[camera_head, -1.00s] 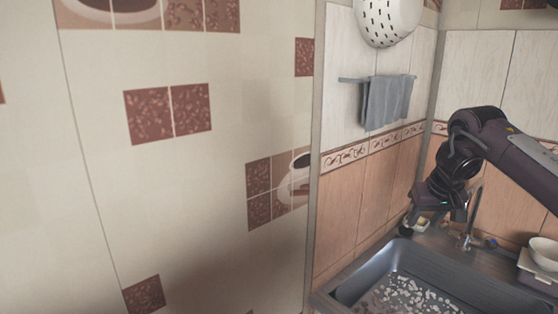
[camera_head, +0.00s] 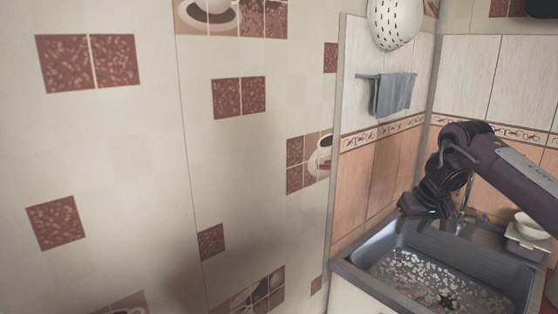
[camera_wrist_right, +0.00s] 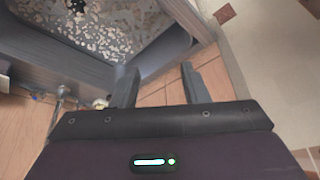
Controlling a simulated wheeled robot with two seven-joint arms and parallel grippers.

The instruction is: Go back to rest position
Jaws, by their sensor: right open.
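My right gripper (camera_head: 410,210) hangs over the far left edge of the sink (camera_head: 350,272) in the head view, on a dark arm from the right. In the right wrist view its two fingers (camera_wrist_right: 160,86) stand apart with nothing between them. The sink rim (camera_wrist_right: 75,68) lies beyond the fingers. My left gripper is in no view.
A tiled wall (camera_head: 150,170) fills the left. A grey towel (camera_head: 394,94) hangs on a rail and a white colander (camera_head: 393,22) above it. A faucet (camera_wrist_right: 57,105) and a small pale item (camera_wrist_right: 100,103) are near the fingers.

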